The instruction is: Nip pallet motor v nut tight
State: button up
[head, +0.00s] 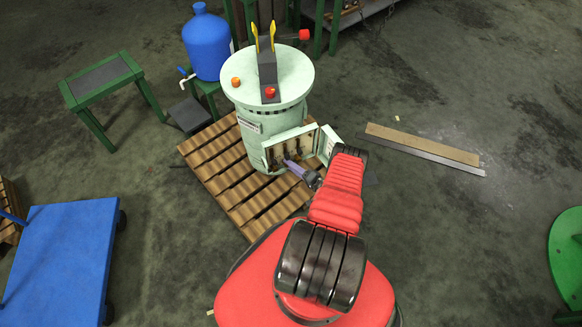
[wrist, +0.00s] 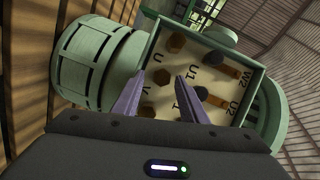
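A U and a V label lie close by, and I cannot tell for sure which nut is the V nut. In the head view my gripper (head: 298,170) reaches to the open box (head: 290,150) on the pale green machine (head: 262,120).
The machine stands on a wooden pallet (head: 215,165). A box lid (head: 327,145) hangs open on the right. A blue jug (head: 207,45), green table (head: 100,80), blue cart (head: 62,250) and a plank (head: 420,145) stand or lie around. The floor at right is mostly clear.

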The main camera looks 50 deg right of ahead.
jog(key=shift+s, duration=0.15)
jog(key=s+r, duration=0.1)
jog(key=s, duration=1.2)
jog(key=shift+s+r, duration=0.15)
jog(key=shift+s, duration=0.1)
